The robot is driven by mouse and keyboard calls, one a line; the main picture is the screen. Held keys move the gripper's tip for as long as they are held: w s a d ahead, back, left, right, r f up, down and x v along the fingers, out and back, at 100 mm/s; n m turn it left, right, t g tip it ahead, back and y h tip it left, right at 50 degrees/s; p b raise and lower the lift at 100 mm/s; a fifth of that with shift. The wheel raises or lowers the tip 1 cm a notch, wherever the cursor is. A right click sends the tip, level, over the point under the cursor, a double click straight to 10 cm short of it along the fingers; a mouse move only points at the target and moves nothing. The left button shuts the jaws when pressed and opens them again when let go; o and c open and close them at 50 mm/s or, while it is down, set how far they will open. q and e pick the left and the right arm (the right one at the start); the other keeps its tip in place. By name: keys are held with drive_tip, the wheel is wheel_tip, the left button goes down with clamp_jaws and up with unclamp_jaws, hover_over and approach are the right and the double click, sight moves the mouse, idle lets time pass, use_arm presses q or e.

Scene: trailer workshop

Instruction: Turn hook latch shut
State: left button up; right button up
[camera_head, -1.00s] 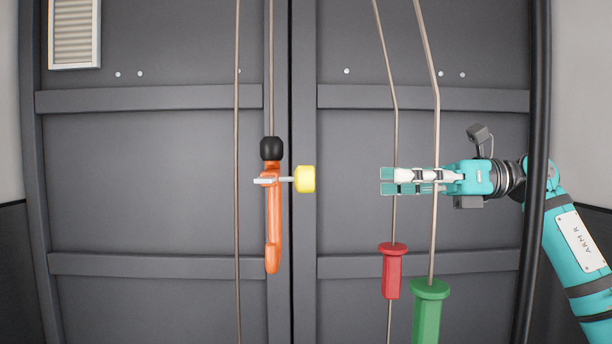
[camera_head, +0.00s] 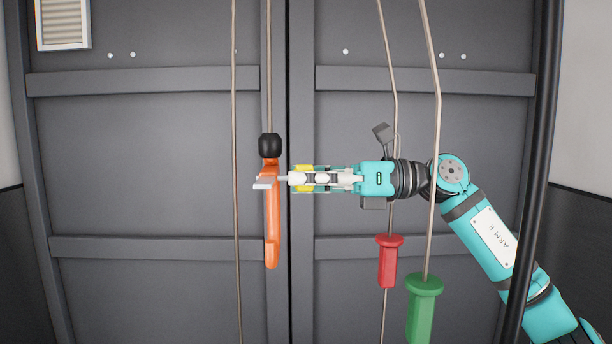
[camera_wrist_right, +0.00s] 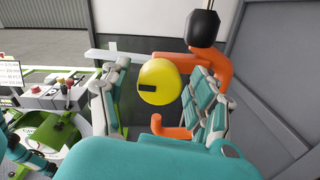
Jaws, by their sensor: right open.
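The orange hook latch (camera_head: 272,228) hangs along the left door in the head view, below a black collar (camera_head: 269,146). A yellow knob (camera_head: 304,188) sits on a light rod to the right of the orange hook. My right gripper (camera_head: 297,179) points left at the knob, with its fingers around it and partly hiding it. In the right wrist view the round yellow knob (camera_wrist_right: 160,80) lies between the two open fingers. The orange hook (camera_wrist_right: 212,62) shows behind the right finger there. Whether the fingers touch the knob cannot be told. My left gripper is not in view.
Grey double doors (camera_head: 150,180) fill the background. A thin rod (camera_head: 236,200) runs down left of the hook. A red handle (camera_head: 388,262) and a green handle (camera_head: 424,310) hang on bent rods right of the seam, close to my right arm.

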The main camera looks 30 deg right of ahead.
clamp_jaws()
idle(0.3)
